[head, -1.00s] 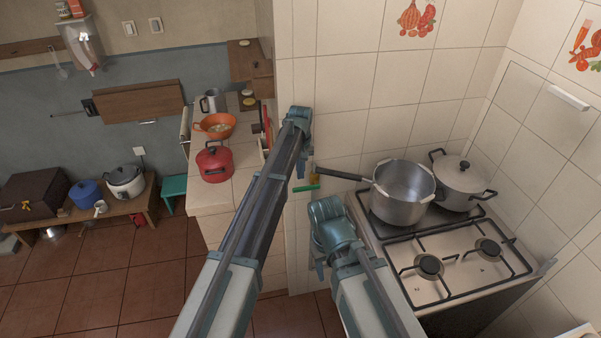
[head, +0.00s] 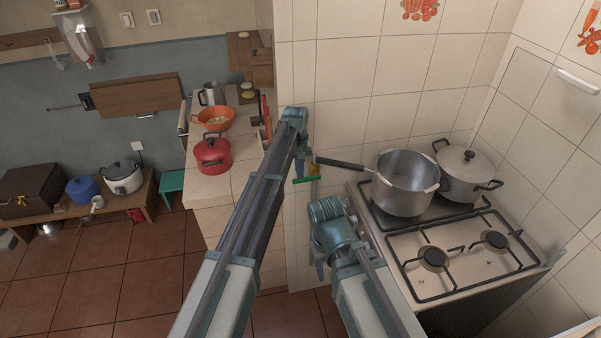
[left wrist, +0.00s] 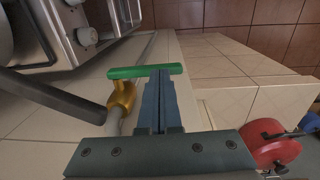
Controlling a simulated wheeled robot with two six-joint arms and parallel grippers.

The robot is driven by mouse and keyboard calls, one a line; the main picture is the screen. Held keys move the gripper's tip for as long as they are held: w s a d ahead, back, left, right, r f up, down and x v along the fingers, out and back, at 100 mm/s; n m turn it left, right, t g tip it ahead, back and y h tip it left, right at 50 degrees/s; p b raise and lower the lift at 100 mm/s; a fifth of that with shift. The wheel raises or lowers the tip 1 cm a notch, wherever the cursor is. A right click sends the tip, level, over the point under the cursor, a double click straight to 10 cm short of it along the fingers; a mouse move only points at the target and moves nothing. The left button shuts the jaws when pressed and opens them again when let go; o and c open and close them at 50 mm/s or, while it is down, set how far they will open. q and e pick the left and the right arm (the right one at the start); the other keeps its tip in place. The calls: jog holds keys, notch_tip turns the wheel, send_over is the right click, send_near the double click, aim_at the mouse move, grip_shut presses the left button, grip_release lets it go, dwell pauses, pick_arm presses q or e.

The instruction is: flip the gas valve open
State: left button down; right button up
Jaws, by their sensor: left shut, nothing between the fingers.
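The gas valve has a green bar handle (head: 306,179) and a brass body (left wrist: 122,98), set on a pale pipe by the tiled wall left of the stove. In the left wrist view the green handle (left wrist: 140,72) lies crosswise at the fingertips. My left gripper (left wrist: 160,75) is shut and empty, its tips overlapping the handle's right part in that view; I cannot tell if they touch. In the head view my left gripper (head: 300,172) points down just above the handle, partly hidden by its wrist. My right gripper (head: 319,268) hangs lower, nearer me, its fingers unclear.
A pot (head: 405,182) on the stove (head: 440,285) has a long dark handle (head: 340,164) reaching left close to the valve and my left gripper. A lidded pot (head: 467,172) stands behind it. A red pot (head: 212,155) stands on the left counter.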

pick_arm(q)
jog(key=shift+s+a+f+h+b, duration=0.15)
jog(key=shift+a+f+h+b, duration=0.15)
jog(key=shift+f+h+b, duration=0.35)
jog(key=d+f+t+h+b, duration=0.1)
jog(key=f+h+b, duration=0.3)
jog(key=b, duration=1)
jog(key=w+d+f+t+h+b, duration=0.1)
jog(key=f+h+b, duration=0.4)
jog(key=h+b, duration=0.5)
jog(key=d+t+b, duration=0.1)
jog(key=t+b, duration=0.1)
jog(key=b, duration=0.2)
jog(key=shift+b, duration=0.4)
jog(key=shift+d+h, duration=0.15)
jog(key=shift+h, duration=0.1)
jog(key=p+v, duration=0.1)
jog(key=v, duration=1.3)
jog(key=shift+f, duration=0.15)
